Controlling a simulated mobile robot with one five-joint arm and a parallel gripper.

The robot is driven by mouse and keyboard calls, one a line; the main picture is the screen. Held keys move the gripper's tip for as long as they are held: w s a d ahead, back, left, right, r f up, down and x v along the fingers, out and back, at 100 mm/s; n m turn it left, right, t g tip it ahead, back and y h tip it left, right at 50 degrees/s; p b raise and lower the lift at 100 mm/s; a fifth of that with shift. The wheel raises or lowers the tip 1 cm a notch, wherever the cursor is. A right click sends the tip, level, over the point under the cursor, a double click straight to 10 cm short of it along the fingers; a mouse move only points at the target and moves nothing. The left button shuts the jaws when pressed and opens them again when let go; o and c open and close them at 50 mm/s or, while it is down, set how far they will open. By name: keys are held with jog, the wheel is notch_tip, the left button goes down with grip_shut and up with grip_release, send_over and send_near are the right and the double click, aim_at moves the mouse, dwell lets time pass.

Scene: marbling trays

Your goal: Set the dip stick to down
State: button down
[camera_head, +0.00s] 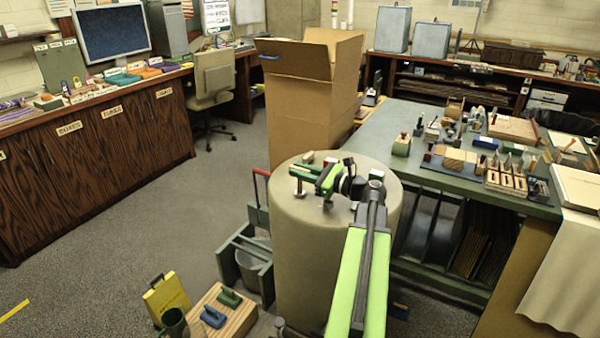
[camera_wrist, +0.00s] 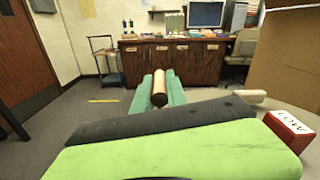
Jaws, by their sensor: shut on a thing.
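A beige drum (camera_head: 335,250) stands in the middle of the head view, with my arm reaching over its top. My gripper (camera_head: 303,174), with green fingers, is low over the far left of the drum top. A red block (camera_wrist: 290,130) with a white label, upside down and seeming to read LOW, shows at the right of the wrist view.
A tall open cardboard box (camera_head: 310,100) stands just behind the drum. A green worktable (camera_head: 385,135) with many small items is to the right.

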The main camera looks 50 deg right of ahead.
jog(key=shift+f, duration=0.3)
jog(key=c, duration=1.3)
grip_release()
jog(key=v, duration=1.7)
jog(key=shift+s, duration=0.25)
